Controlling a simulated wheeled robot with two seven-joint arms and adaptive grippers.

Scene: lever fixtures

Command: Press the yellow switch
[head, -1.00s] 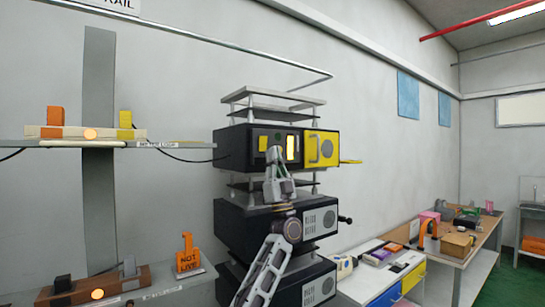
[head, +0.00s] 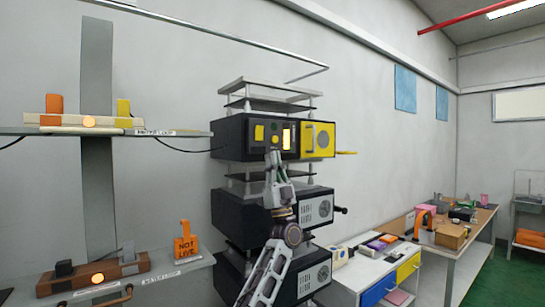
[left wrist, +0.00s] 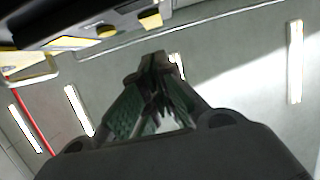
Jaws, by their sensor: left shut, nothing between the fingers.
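Another yellow block (head: 123,108) stands on a pale board on the left shelf. My left gripper (head: 271,155) is shut and empty, in front of the top box and below and right of the square switch. Contact cannot be told. In the left wrist view, the shut fingers (left wrist: 156,60) point toward the dark box edge, with yellow pieces (left wrist: 107,30) above. My right gripper is out of view.
A yellow panel (head: 318,140) with a handle is right of the slot. More black boxes (head: 240,212) are stacked below. The left shelf (head: 180,133) has an orange block (head: 54,104) and a lit lamp (head: 88,122).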

